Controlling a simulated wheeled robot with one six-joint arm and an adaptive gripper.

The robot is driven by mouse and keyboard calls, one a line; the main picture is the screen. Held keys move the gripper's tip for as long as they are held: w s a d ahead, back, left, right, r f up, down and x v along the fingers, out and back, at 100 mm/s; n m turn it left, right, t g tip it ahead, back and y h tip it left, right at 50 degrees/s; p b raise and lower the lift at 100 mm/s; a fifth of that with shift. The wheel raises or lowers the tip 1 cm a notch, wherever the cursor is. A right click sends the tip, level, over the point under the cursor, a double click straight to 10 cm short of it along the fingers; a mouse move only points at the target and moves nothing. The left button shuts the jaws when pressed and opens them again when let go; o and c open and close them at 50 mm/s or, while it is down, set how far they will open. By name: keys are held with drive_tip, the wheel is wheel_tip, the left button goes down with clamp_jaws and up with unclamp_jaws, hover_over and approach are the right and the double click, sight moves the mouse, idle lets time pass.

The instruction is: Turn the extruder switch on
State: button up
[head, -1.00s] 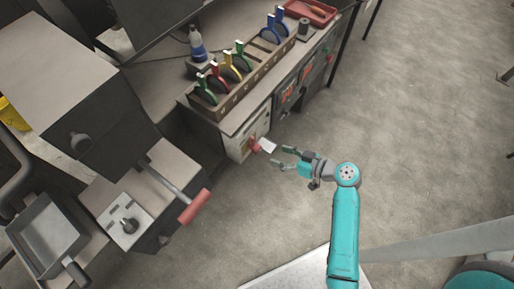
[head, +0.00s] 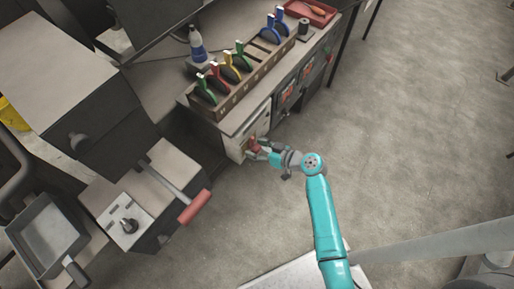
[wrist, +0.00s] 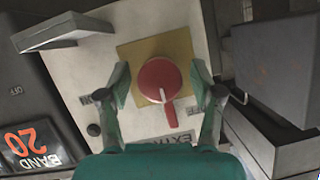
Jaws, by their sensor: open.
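The extruder switch (wrist: 158,80) is a round red rotary knob with a handle, on a yellow square plate (wrist: 185,48) on a pale panel (wrist: 70,72). In the wrist view its handle points down, toward a partly covered label reading "EXT". Small ON and OFF labels sit on either side, partly hidden by my fingers. My gripper (wrist: 163,86) is open, with one finger on each side of the knob; I cannot tell whether either finger touches it. In the head view the red knob (head: 254,146) shows between the fingers of my gripper (head: 259,148), at the cabinet front.
A dark box (wrist: 280,65) juts out right of the panel in the wrist view. A black panel with an orange "BAND 20" display (wrist: 35,145) is at left. In the head view, a red-handled lever (head: 194,207) sticks out left of my gripper. Open floor (head: 400,130) lies right.

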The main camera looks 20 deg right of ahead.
drive_tip(key=c, duration=1.2)
drive_tip(key=shift+o, duration=0.2)
drive_tip(key=shift+d+y, duration=0.1)
drive_tip(key=shift+y, duration=0.2)
drive_tip(key=shift+m+g+y, duration=0.3)
drive_tip(key=shift+m+y, duration=0.3)
drive_tip(key=shift+m, duration=0.6)
drive_tip(key=m+y, duration=0.2)
drive_tip(key=m, duration=0.2)
drive_tip(key=shift+w, duration=0.1)
drive_tip(key=m+y, duration=0.2)
drive_tip(key=m, duration=0.1)
drive_tip(key=shift+d+f+m, duration=0.1)
drive_tip(key=shift+f+m, duration=0.05)
drive_tip(key=shift+m, duration=0.25)
drive_tip(key=shift+m+t+y, duration=0.5)
drive_tip(key=shift+m+y, duration=0.1)
drive_tip(key=shift+m, duration=1.3)
